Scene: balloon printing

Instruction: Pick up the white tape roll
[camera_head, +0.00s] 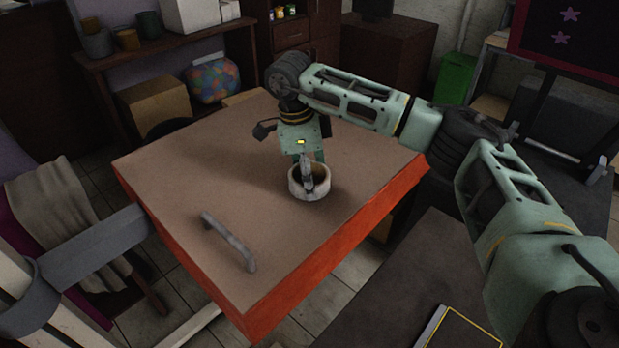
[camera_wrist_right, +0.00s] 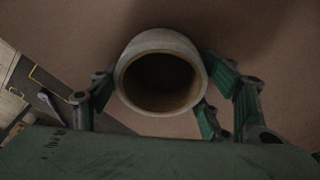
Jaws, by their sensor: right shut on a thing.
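The white tape roll (camera_head: 297,190) is a short pale ring with a brownish inside, at the table's right part in the head view. My right gripper (camera_head: 307,176) reaches down to it from behind and is shut on it. In the right wrist view the tape roll (camera_wrist_right: 160,42) sits between the green fingers of my right gripper (camera_wrist_right: 155,95), its round opening towards the camera. Whether it touches the table top is hard to tell. My left gripper is not in view.
The table (camera_head: 180,180) has a brown top and orange sides. A grey handle-shaped bar (camera_head: 230,243) is at its front left. Around the roll the top is clear. A shelf (camera_head: 150,47) with pots stands behind, and a dark surface (camera_head: 400,290) lies at front right.

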